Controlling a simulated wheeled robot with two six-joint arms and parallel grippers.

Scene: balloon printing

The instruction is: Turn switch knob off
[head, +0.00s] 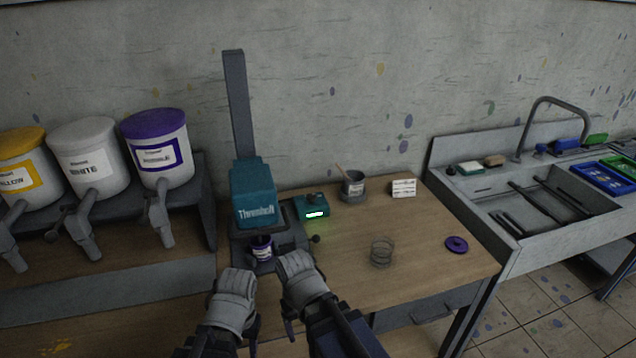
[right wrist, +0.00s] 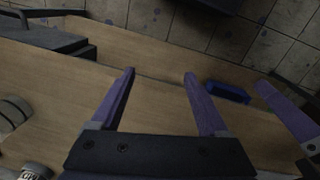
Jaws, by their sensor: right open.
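The teal switch box (head: 311,209) stands on the wooden table, right of the mixer. Its front display glows green and a dark knob (head: 311,196) sits on top. The teal mixer (head: 254,193) stands on a dark base, with a small purple-and-white cup (head: 262,248) under its head. My left gripper (head: 238,284), glove-like in the head view, is in front of the cup; its opening cannot be made out. My right gripper (head: 295,264) is in front of the base's right side, below the box. In the right wrist view its purple fingers (right wrist: 160,75) are apart and empty.
A wire coil (head: 382,252), a purple disc (head: 456,244), a dark cup (head: 353,186) and a white card (head: 403,188) lie right of the box. Paint tubs (head: 88,158) with spouts stand left. A metal sink (head: 552,205) is at the right. The table's front right is mostly clear.

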